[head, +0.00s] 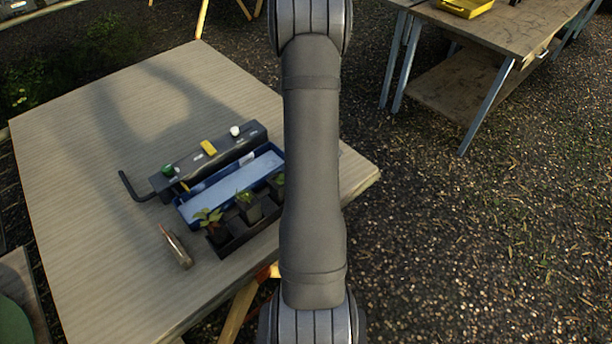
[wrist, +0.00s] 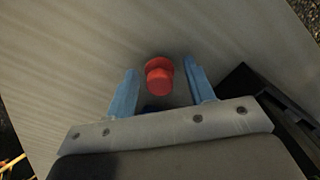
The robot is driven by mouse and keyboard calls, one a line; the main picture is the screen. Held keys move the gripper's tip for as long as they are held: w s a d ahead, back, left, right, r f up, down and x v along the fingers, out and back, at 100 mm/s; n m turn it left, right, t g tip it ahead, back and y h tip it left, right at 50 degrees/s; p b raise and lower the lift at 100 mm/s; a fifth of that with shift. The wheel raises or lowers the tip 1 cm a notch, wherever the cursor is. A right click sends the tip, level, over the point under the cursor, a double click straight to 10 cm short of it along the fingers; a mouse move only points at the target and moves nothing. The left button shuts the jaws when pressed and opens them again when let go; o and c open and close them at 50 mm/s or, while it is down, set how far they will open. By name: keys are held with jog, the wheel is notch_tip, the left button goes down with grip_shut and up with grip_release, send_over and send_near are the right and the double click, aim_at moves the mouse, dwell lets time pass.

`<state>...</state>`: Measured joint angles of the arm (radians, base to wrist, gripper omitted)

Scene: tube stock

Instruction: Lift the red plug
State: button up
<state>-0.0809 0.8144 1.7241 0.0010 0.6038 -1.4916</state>
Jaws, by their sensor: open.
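The red plug (wrist: 159,77) shows in the wrist view, with a round knob and a wider collar. It lies between the two blue fingers of my gripper (wrist: 160,84), with a gap on each side. My gripper is open and holds nothing. How far the fingertips are above the plug is hard to tell. In the head view I cannot make out the red plug or my gripper. A dark bar (head: 218,157) there carries a green plug (head: 168,169), a yellow plug (head: 208,147) and a white plug (head: 235,131).
On the wooden table (head: 110,110), a blue tray (head: 183,210) lies in front of the bar, beside potted seedlings (head: 248,206). The table's left and far parts are clear. A dark box-like edge (wrist: 262,98) is right of my gripper.

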jog(key=shift+c, duration=0.2)
jog(key=c, duration=1)
